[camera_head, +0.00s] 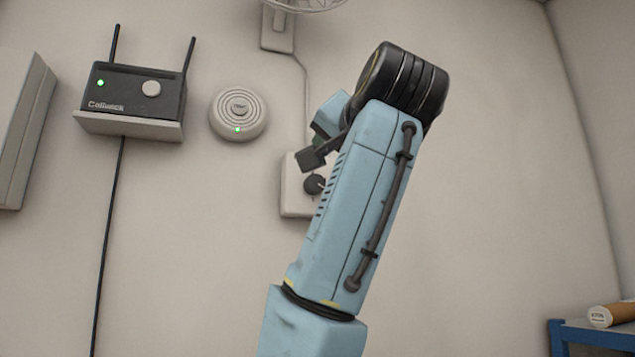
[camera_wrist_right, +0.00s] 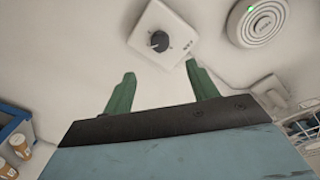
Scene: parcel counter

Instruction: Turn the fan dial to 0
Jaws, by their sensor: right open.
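The fan dial is a dark round knob (camera_head: 314,184) on a white wall plate (camera_head: 292,200), partly hidden behind my right arm in the head view. In the right wrist view the whole knob (camera_wrist_right: 159,41) shows on its plate (camera_wrist_right: 176,22), with small marks beside it. My right gripper (camera_wrist_right: 162,85) is open and empty; its two green fingers point toward the plate and are apart from the knob. A dark part of the right gripper (camera_head: 312,158) shows just above the knob in the head view. My left gripper is not in view.
A cable runs up from the plate to the wall fan (camera_head: 300,5). A round white device (camera_head: 238,113) and a black router (camera_head: 135,92) on a shelf (camera_head: 128,126) are to the left. A blue-framed table (camera_head: 590,335) with a cardboard tube (camera_head: 612,312) stands at lower right.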

